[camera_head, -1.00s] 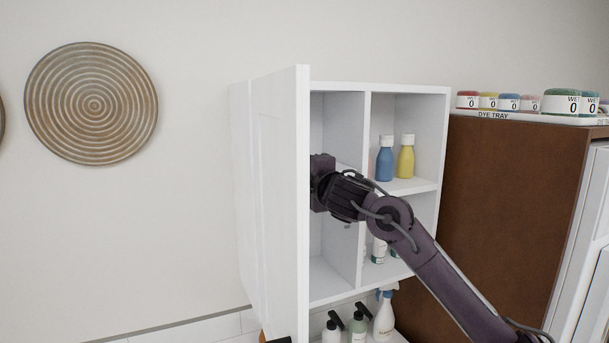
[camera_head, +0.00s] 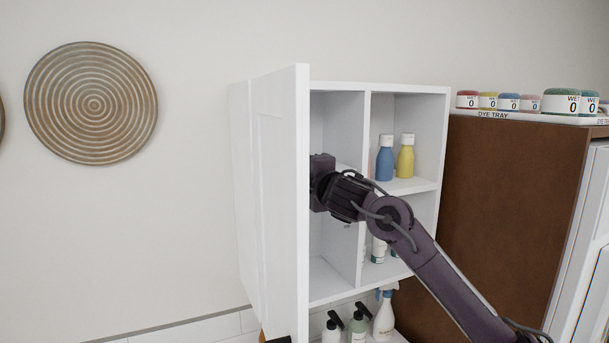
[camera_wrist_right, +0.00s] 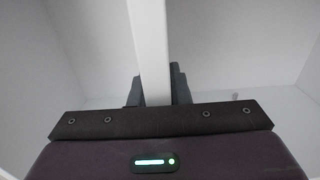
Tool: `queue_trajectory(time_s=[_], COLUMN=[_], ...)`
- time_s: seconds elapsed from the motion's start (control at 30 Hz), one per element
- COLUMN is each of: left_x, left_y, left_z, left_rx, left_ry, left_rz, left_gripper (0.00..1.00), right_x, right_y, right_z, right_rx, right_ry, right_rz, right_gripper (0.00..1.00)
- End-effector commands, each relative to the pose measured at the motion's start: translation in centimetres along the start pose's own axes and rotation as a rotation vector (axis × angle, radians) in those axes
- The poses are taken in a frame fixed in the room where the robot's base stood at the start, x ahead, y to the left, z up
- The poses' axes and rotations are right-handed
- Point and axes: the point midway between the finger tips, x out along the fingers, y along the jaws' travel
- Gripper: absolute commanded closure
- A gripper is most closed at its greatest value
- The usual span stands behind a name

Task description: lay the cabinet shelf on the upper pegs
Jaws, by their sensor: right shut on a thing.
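The white cabinet (camera_head: 408,88) stands open, its door (camera_head: 280,190) swung out toward me. My right arm reaches into its left compartment; the door's edge hides the gripper's front in the head view. In the right wrist view my right gripper (camera_wrist_right: 153,90) is shut on the white shelf (camera_wrist_right: 150,45), which is seen edge-on as a narrow strip between the fingers. The shelf's far end and its contact with any pegs cannot be made out. A small dark mark, perhaps a peg, shows on the divider (camera_head: 347,226). My left gripper is not clearly in view.
A blue bottle (camera_head: 385,158) and a yellow bottle (camera_head: 405,157) stand in the upper right compartment. More bottles stand below, with pump bottles (camera_head: 358,326) under the cabinet. A brown cabinet (camera_head: 510,200) to the right bears a dye tray (camera_head: 520,116) with several jars.

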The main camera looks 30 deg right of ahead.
Motion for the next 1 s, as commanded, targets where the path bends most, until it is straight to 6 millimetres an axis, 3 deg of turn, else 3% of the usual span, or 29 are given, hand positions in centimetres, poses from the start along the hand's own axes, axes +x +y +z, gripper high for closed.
queue_trajectory(time_s=[0.6, 0.63, 0.8, 1.0], left_x=[1.1, 1.0, 0.9, 1.0], left_y=[0.1, 0.1, 0.1, 0.1], left_z=[0.1, 0.1, 0.1, 0.1], left_rx=[0.000, 0.000, 0.000, 0.000], left_ry=[0.000, 0.000, 0.000, 0.000], left_rz=[0.000, 0.000, 0.000, 0.000], left_gripper=[0.64, 0.64, 0.64, 0.64], right_x=[-0.1, -0.1, 0.0, 0.0], right_y=[-1.0, -1.0, -1.0, -1.1], right_z=[0.0, 0.0, 0.0, 0.0], right_rx=[0.002, 0.002, 0.001, 0.001], right_ry=[0.000, 0.000, 0.000, 0.000], right_rz=[0.005, 0.005, 0.003, 0.001], right_gripper=[1.00, 0.81, 0.59, 0.58])
